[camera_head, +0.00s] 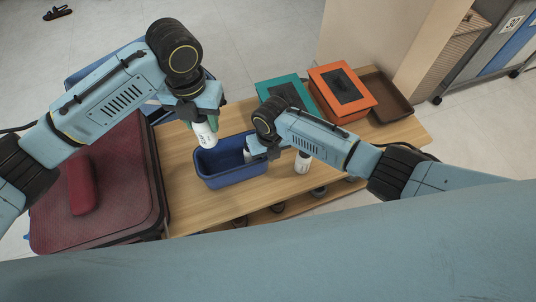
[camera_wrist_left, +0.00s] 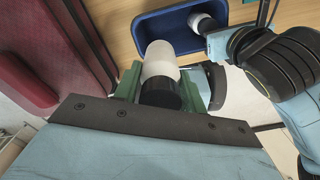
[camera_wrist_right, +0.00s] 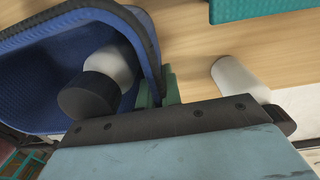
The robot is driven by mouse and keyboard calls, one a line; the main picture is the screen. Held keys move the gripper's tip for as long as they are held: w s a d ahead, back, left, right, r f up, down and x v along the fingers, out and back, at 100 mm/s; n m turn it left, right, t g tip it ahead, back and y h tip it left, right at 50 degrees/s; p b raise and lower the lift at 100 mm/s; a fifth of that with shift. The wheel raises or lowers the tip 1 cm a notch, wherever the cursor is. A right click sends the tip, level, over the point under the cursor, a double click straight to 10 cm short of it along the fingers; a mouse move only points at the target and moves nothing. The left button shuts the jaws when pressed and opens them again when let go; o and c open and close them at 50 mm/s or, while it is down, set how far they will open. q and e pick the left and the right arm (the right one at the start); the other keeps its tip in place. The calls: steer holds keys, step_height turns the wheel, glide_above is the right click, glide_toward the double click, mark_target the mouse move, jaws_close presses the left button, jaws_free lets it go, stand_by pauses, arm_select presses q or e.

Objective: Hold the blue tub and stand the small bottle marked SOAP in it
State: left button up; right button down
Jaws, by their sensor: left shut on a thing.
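The blue tub (camera_head: 231,181) stands on the wooden table; it also shows in the left wrist view (camera_wrist_left: 139,28) and right wrist view (camera_wrist_right: 30,62). My left gripper (camera_head: 203,118) is shut on a small white bottle (camera_head: 204,136) with a black cap, held over the tub's left end. Another white bottle with a black cap (camera_wrist_right: 112,64) is inside the tub, partly hidden in the head view.
A third white bottle (camera_head: 303,163) stands on the table right of the tub. Teal (camera_head: 279,84) and orange (camera_head: 343,92) boxes and a brown tray (camera_head: 386,97) are behind. A dark red suitcase (camera_head: 112,190) lies left of the tub.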

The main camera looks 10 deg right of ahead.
arm_select(q)
steer(key=shift+f, duration=9.25)
steer(key=o, duration=1.1)
steer(key=shift+r, duration=4.55)
